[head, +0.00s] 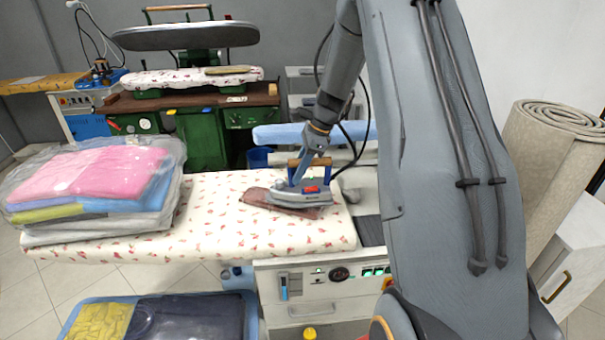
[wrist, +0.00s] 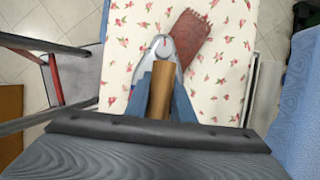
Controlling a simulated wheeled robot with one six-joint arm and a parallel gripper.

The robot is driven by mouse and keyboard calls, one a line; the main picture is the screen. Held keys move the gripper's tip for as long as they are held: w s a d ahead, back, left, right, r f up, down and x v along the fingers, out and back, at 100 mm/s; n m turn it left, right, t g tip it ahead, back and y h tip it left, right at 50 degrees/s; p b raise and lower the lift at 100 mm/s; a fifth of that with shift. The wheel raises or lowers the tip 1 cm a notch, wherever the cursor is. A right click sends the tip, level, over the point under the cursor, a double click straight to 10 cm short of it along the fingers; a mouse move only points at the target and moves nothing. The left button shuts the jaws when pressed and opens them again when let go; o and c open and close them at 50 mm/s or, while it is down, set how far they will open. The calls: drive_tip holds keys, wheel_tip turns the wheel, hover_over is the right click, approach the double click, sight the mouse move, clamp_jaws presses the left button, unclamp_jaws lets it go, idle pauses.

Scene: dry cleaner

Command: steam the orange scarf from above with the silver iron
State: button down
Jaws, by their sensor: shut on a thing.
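My gripper (head: 302,176) is shut on the handle; in the wrist view the blue fingers (wrist: 160,92) stand on both sides of the wooden bar. The scarf (head: 254,196) looks reddish brown rather than orange and lies flat on the floral ironing board (head: 200,215). In the wrist view the fringed scarf (wrist: 191,38) runs up and right from the iron's silver body (wrist: 160,47). The iron overlaps part of the scarf; I cannot tell whether it touches.
Bagged folded clothes (head: 100,185) are stacked on the board's left part. A blue crate (head: 75,325) with folded garments stands on the floor in front. A control panel (head: 335,276) is below the board's right end. A rolled carpet (head: 545,180) stands at right.

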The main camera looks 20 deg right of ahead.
drive_tip(key=shift+w+a+b, duration=2.4)
drive_tip(key=shift+w+a, duration=3.2)
drive_tip(key=shift+a, duration=0.35)
drive_tip(key=shift+s+d+r+p, duration=0.1)
drive_tip(key=shift+s+d+p, duration=0.85)
drive_tip(key=shift+s+d, duration=1.45)
drive_tip(key=shift+s+d+r+p, duration=0.1)
drive_tip(key=shift+s+d+p, duration=0.8)
drive_tip(key=shift+s+d, duration=1.55)
drive_tip(key=shift+s+d+p, duration=0.95)
drive_tip(key=shift+s+d, duration=1.15)
drive_tip(key=shift+d, duration=0.6)
drive_tip(key=shift+r+p, duration=0.4)
drive_tip(key=shift+r, duration=2.15)
